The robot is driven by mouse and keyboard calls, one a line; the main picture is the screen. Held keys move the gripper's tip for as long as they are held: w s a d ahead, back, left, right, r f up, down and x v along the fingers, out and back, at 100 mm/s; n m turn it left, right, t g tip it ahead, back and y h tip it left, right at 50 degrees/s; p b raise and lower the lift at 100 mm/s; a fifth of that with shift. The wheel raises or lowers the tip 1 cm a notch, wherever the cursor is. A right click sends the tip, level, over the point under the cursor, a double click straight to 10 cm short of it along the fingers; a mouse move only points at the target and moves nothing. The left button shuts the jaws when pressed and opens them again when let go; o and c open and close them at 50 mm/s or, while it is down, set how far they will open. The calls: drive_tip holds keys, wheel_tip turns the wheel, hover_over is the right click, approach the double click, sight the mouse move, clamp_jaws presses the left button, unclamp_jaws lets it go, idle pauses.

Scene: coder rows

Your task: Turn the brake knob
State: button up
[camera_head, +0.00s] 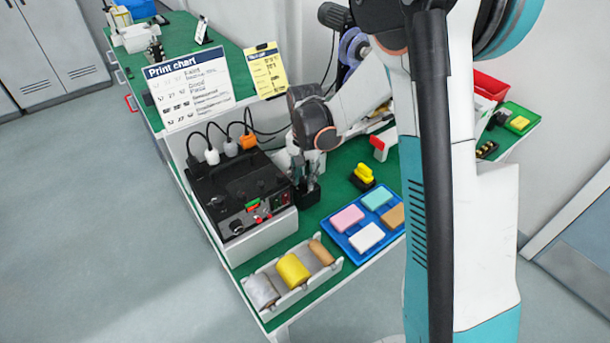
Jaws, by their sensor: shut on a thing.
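My gripper (307,181) reaches down at the right end of a black machine (232,180) on the green table. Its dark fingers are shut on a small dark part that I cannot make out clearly. A black block (306,194) shows right at the fingertips. The machine's sloped front panel carries a black round knob (236,226), and a red and green control (253,206). I cannot tell from this view which part is the brake knob, and no turning mark can be read.
A blue tray (345,240) with coloured blocks and a white rack (290,296) of rolls lie in front. A yellow-handled stamp (364,173) stands right of my gripper. A print chart (190,86) and plugged cables are behind the machine. My arm hides part of the table.

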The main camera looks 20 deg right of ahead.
idle(0.3)
drive_tip(key=o, duration=0.8)
